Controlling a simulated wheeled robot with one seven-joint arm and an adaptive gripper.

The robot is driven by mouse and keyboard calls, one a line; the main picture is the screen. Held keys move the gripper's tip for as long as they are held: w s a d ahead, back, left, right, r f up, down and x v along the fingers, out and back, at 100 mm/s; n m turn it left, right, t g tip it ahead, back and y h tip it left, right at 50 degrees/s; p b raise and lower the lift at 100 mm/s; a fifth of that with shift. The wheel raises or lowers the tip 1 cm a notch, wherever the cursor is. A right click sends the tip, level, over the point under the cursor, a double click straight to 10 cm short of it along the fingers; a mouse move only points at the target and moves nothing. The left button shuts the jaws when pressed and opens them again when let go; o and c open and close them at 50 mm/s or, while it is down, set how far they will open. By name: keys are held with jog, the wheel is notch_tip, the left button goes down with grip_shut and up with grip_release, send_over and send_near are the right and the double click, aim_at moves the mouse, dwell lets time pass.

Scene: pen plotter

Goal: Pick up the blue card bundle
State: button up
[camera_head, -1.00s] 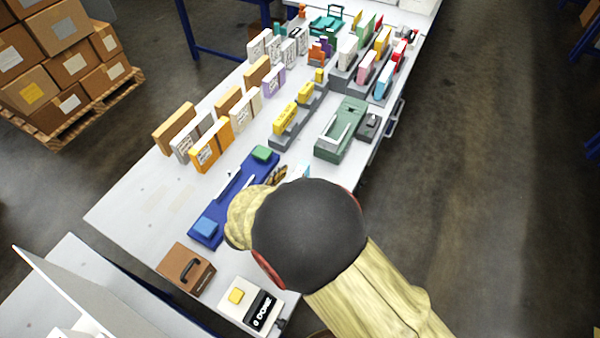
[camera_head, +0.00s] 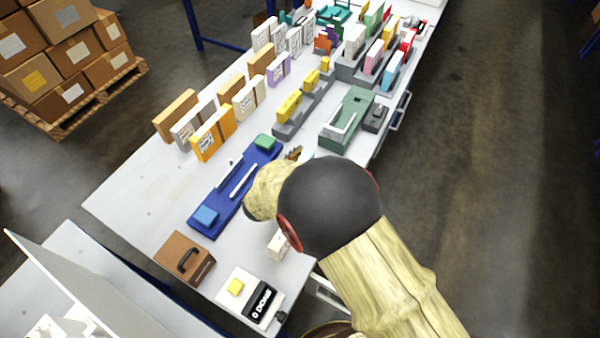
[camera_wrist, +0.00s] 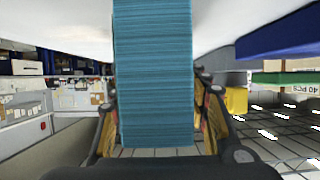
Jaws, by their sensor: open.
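The blue card bundle (camera_wrist: 153,70) fills the middle of the wrist view as a tall block with many thin layered edges. My gripper (camera_wrist: 158,118) is open, with one finger on each side of the bundle's lower end. I cannot tell whether either finger touches it. In the head view my arm and wrist hide the bundle, and only a small part of my gripper (camera_head: 293,153) shows past the wrist.
A dark blue tray (camera_head: 228,203) with a pen-like bar lies left of my wrist. A brown box (camera_head: 184,258) and a button panel (camera_head: 250,292) are at the near end. Filled racks (camera_head: 360,72) and a green device (camera_head: 346,120) stand farther back. Open floor lies right.

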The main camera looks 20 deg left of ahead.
jog(key=shift+c, duration=0.9)
grip_shut()
